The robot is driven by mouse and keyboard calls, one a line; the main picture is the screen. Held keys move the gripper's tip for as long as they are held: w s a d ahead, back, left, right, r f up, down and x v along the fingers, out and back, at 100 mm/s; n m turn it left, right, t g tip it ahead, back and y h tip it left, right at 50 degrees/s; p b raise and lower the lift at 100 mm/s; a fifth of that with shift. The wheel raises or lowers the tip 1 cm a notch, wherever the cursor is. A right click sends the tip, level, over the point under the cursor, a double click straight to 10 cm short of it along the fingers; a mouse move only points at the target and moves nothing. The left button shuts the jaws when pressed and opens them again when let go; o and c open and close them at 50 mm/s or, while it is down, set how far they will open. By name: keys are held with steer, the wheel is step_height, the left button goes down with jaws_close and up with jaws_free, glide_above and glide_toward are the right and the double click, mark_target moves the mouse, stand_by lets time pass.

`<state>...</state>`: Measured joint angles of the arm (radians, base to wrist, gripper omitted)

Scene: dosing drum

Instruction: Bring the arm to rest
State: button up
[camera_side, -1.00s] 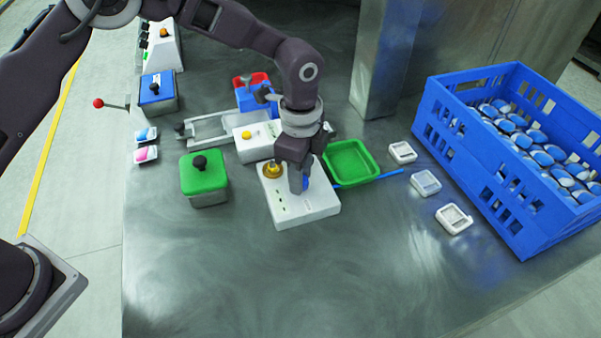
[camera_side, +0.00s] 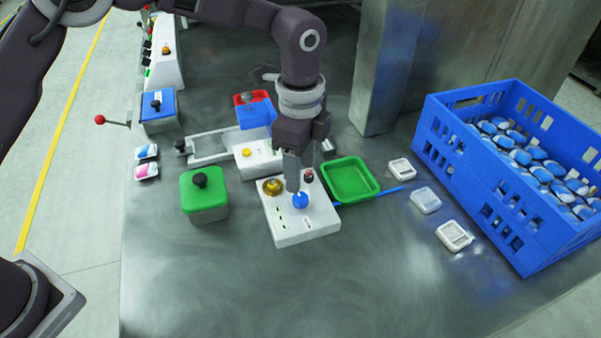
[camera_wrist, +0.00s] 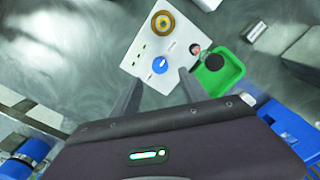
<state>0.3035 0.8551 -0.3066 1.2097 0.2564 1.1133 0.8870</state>
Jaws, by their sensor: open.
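My gripper (camera_side: 294,172) is open and empty, above the back part of a white control box (camera_side: 300,228). The box carries a blue knob (camera_side: 300,200), a yellow round button (camera_side: 272,186) and a dark-topped red control (camera_side: 308,175). In the wrist view the two fingers (camera_wrist: 155,95) stand apart, with the blue knob (camera_wrist: 159,65) beyond them and nothing between them. The fingertips look clear of the knob, though the exact height is hard to tell.
A green tray (camera_side: 374,192) lies right of the box, and a green-lidded container (camera_side: 205,204) stands left. A blue crate (camera_side: 470,187) of blue-and-white pieces is at the right. Several small white dishes (camera_side: 425,200) lie between. The front of the table is clear.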

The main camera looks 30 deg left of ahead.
steer(key=s+a+r+n+t, duration=0.1)
steer(key=s+a+r+n, duration=0.35)
steer(key=a+r, duration=0.3)
steer(key=s+a+r+n+t, duration=0.25)
steer(key=s+a+r, duration=0.3)
steer(key=r, duration=0.35)
steer(key=s+a+n+t, duration=0.1)
steer(key=s+a+n, duration=0.3)
steer(key=s, duration=0.4)
steer(key=s+a+n+t, duration=0.1)
steer(key=s+a+n, duration=0.3)
steer(key=s, duration=0.5)
steer(key=shift+s+f+n, duration=0.2)
steer(key=shift+f+n, duration=0.15)
steer(key=shift+n, duration=0.85)
